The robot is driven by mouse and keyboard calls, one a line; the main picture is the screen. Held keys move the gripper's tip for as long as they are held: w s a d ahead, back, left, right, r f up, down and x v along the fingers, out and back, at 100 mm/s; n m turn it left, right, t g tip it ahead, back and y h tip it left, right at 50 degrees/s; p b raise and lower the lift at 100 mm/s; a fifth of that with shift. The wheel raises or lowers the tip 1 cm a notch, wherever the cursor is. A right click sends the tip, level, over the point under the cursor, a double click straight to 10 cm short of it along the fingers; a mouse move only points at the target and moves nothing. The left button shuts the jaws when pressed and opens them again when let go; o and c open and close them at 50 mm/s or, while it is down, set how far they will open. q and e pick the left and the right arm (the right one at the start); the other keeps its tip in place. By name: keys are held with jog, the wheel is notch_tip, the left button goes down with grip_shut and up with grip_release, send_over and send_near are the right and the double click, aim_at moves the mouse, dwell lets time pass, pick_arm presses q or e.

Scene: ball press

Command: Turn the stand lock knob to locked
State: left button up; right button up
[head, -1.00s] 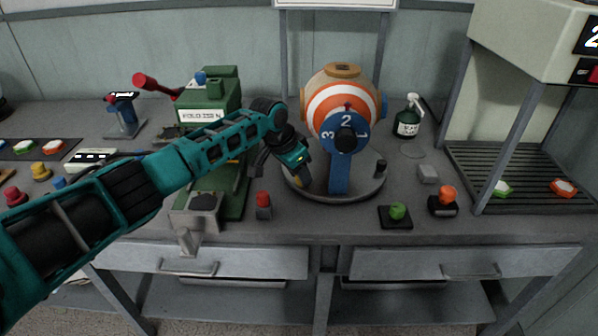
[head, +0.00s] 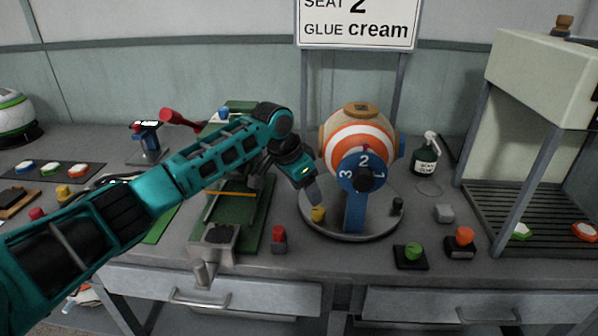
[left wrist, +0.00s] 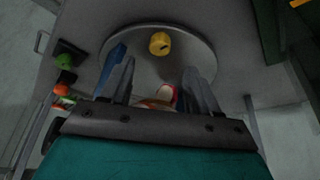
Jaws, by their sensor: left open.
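The round grey stand (head: 385,228) holds an orange-and-white striped ball (head: 350,128) on a blue upright (head: 354,213). A small yellow knob (head: 318,213) sits on the stand's left side, and a black knob (head: 398,206) on its right. No label shows which is the lock knob or its setting. My left gripper (head: 313,192) is open and empty, its fingertips just above the yellow knob in the head view. In the left wrist view, the yellow knob (left wrist: 159,43) lies beyond the open fingers (left wrist: 160,82), apart from them. My right gripper is out of view.
A blue dial (head: 352,183) numbered 1 to 3 is close right of my gripper. A green press (head: 262,205) stands left, partly behind my arm.

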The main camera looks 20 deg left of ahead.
pick_arm(q)
jog(key=shift+v, duration=2.4)
